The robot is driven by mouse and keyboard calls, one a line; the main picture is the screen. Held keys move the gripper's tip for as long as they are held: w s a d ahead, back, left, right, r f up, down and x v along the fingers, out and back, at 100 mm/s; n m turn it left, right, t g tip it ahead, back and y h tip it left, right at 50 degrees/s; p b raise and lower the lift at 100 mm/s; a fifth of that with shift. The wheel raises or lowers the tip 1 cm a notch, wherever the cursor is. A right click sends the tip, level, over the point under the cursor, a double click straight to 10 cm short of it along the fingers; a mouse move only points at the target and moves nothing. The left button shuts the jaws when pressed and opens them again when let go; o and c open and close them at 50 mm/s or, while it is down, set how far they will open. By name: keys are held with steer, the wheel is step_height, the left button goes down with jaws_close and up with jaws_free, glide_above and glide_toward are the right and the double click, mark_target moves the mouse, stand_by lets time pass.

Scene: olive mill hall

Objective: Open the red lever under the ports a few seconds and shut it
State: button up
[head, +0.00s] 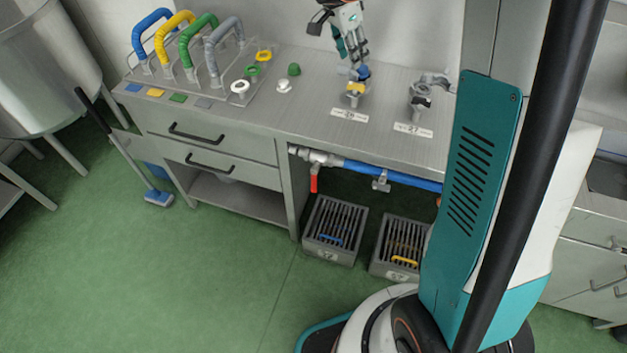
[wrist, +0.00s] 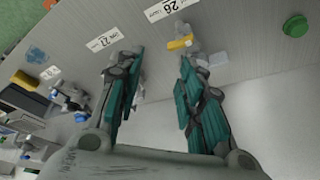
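The red lever (head: 314,181) hangs straight down from a metal valve (head: 318,157) at the left end of a blue pipe (head: 360,171) under the bench. Port 26 (head: 353,98) stands on the bench top with a yellow part and a blue part on it; it also shows in the wrist view (wrist: 181,43). Port 27 (head: 420,104) is a grey metal fitting to its right. My gripper (head: 358,72) is above the bench close to port 26. In the wrist view my gripper (wrist: 158,62) has its fingers apart, with nothing seen held. The lever is not in the wrist view.
Two grated bins (head: 320,250) (head: 392,268) stand on the floor below the pipe. A rack with several coloured hoses (head: 215,95) is at the bench's left, beside loose caps (head: 294,70). A blue broom (head: 158,197) leans at the left.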

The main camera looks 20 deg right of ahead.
steer(key=s+a+r+n+t+y, duration=0.1)
steer(key=s+a+r+n+t, duration=0.2)
steer(key=s, duration=0.5)
steer(key=s+a+r+n+y, duration=0.1)
steer(key=s+a+r+n, duration=0.3)
steer(key=s, duration=0.3)
steer(key=s+a+f+n+t+y, duration=0.1)
steer(key=s+a+n, duration=0.1)
steer(key=s+n, duration=0.15)
steer(key=s+a+f+n+t, duration=0.1)
steer(key=s+a+n, duration=0.1)
steer(key=s, duration=0.2)
steer(key=m+g+h+b, duration=0.3)
steer(key=m+g+b, duration=0.15)
steer(key=m, duration=0.55)
glide_above(312, 178)
steer(key=s+a, duration=0.2)
steer(key=a, duration=0.2)
step_height(312, 178, down, 34)
steer(key=r, duration=0.1)
steer(key=shift+t, duration=0.25)
steer(key=b+x, duration=0.5)
steer(key=x, duration=0.8)
steer(key=shift+w+f+b, duration=0.15)
steer(key=shift+f+b, duration=0.1)
steer(key=shift+b, duration=0.15)
jaws_close()
